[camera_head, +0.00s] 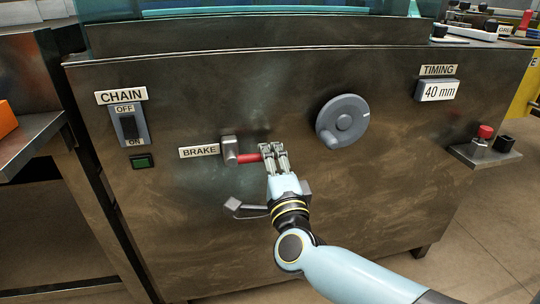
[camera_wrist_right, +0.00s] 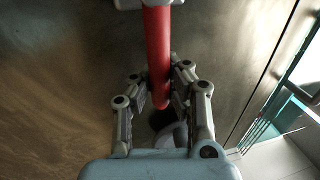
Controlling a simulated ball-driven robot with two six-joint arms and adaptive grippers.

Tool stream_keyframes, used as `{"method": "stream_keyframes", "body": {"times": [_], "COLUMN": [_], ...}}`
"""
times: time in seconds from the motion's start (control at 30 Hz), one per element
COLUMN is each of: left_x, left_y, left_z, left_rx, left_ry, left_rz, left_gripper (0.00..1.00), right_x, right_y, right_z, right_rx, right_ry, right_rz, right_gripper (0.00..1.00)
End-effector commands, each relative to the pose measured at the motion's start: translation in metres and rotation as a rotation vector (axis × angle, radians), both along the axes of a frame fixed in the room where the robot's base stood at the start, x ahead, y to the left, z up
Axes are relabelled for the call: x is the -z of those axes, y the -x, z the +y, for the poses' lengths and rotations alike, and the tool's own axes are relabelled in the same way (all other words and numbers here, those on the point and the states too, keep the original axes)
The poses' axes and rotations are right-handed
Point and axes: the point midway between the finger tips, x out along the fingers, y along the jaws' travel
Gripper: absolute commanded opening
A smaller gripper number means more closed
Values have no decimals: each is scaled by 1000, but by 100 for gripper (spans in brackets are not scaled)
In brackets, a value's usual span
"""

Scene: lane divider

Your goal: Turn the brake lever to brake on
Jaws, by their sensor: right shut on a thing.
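The brake lever has a grey pivot block (camera_head: 230,150) on the dark metal panel, right of the BRAKE label (camera_head: 199,151). Its red handle (camera_head: 248,158) points to the right, roughly level. My right gripper (camera_head: 272,150) is shut on the red handle near its free end, which the fingers hide in the head view. In the right wrist view the red handle (camera_wrist_right: 157,45) runs down from the grey block at the top edge, and its rounded tip lies between the two fingers. My left gripper is not in view.
A grey handwheel (camera_head: 342,122) is right of my gripper. A CHAIN switch (camera_head: 128,125) and a green button (camera_head: 143,161) are on the left. A ledge (camera_head: 482,153) with a red-topped knob (camera_head: 485,132) juts out at right.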

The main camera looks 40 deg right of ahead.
Motion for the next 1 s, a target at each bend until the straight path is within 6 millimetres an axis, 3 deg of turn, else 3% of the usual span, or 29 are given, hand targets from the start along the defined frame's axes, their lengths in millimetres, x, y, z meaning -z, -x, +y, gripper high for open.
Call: {"method": "stream_keyframes", "body": {"times": [0.03, 0.37, 0.4, 0.63, 1.0], "left_x": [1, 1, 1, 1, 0], "left_y": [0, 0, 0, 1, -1], "left_z": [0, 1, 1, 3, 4], "left_rx": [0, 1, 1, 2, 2], "left_ry": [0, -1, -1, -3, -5], "left_rz": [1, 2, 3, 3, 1], "left_gripper": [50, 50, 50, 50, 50], "right_x": [8, 8, 8, 6, 5], "right_y": [3, 3, 3, 2, 8], "right_z": [1, 1, 1, 1, 4], "right_rx": [-1, 0, 0, 0, 1], "right_ry": [-11, -15, -15, -11, -11], "right_rz": [13, 12, 12, 7, 4], "right_gripper": [0, 0, 11, 41, 41]}}
